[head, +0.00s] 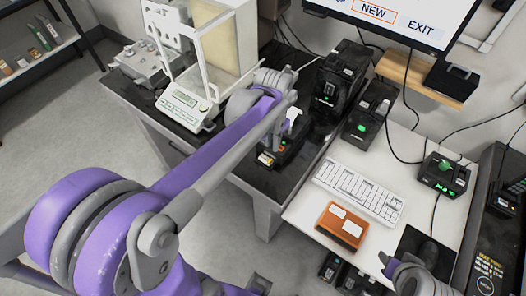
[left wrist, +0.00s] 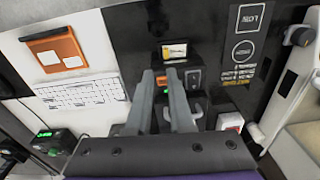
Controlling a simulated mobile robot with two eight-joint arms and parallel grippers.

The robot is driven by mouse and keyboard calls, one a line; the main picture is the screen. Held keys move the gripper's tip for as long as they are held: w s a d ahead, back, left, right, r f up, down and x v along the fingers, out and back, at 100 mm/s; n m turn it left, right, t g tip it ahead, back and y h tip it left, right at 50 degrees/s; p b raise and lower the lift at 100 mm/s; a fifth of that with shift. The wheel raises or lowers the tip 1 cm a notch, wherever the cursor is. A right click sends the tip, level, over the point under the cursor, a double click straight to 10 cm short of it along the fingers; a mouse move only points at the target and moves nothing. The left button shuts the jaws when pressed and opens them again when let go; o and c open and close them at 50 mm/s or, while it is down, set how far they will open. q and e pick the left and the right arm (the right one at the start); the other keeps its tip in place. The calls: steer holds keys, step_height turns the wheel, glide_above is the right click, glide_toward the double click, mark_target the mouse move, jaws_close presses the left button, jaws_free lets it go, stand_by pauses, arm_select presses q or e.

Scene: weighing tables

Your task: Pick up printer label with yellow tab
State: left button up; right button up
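A balance with a glass shield (head: 187,104) stands left of the printer. The white table at right holds a keyboard (head: 358,190), an orange box (head: 342,226) and black devices. A taller black machine (head: 338,78) stands behind the printer. A monitor hangs above.

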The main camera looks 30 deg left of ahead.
arm_select(q)
steer(key=w+a, duration=0.1)
steer(key=w, duration=0.1)
glide_above(271, 159)
steer(key=shift+g, duration=0.3)
step_height(271, 159, down, 5)
steer(key=shift+s+a+f, duration=0.1)
steer(key=shift+s, duration=0.05)
steer(key=shift+w+f, duration=0.2)
steer(key=shift+f, duration=2.85)
jaws_close()
